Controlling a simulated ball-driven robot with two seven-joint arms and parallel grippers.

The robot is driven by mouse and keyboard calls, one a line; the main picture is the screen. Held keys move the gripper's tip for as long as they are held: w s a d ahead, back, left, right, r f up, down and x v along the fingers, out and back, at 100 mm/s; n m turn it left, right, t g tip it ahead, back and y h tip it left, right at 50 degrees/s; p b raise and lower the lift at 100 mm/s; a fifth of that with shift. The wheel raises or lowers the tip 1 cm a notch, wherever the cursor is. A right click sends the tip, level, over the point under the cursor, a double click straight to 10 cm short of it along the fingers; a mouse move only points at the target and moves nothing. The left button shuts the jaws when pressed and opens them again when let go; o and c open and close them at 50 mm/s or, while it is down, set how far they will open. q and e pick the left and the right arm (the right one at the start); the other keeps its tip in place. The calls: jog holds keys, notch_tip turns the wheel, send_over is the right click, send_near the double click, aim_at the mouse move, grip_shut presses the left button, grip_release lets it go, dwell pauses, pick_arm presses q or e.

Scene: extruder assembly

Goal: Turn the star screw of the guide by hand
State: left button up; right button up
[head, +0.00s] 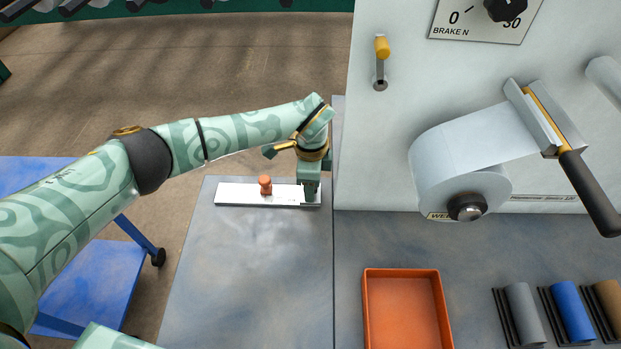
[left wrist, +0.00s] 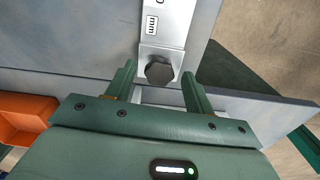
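The guide (head: 235,194) is a flat pale bar lying along the far edge of the grey table, with an orange knob (head: 265,185) standing on it. In the left wrist view its plate (left wrist: 165,14) carries "mm" lettering, and a dark faceted screw head (left wrist: 159,70) sits on its end bracket. My left gripper (head: 310,195) points down over the guide's right end. In the left wrist view its two fingers (left wrist: 158,78) are open, one on each side of the screw head, with a gap to both. In the head view the gripper hides the screw. My right gripper is not in view.
A white machine panel (head: 390,150) rises just right of the gripper, with a film roll (head: 455,165) and a black-handled lever (head: 590,195). An orange tray (head: 405,310) and coloured rolls (head: 572,312) stand in front. The grey table (head: 250,280) before the guide is clear.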

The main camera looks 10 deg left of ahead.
pick_arm(q)
notch_tip(320, 180, up, 6)
jog(key=p, duration=0.5)
jog(key=shift+r, duration=0.2)
jog(key=shift+s+f, duration=0.1)
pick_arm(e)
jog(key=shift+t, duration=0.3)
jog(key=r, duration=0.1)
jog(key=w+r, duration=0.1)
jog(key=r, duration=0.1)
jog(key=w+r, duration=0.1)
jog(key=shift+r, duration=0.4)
pick_arm(q)
notch_tip(320, 180, up, 16)
jog(key=p, duration=0.4)
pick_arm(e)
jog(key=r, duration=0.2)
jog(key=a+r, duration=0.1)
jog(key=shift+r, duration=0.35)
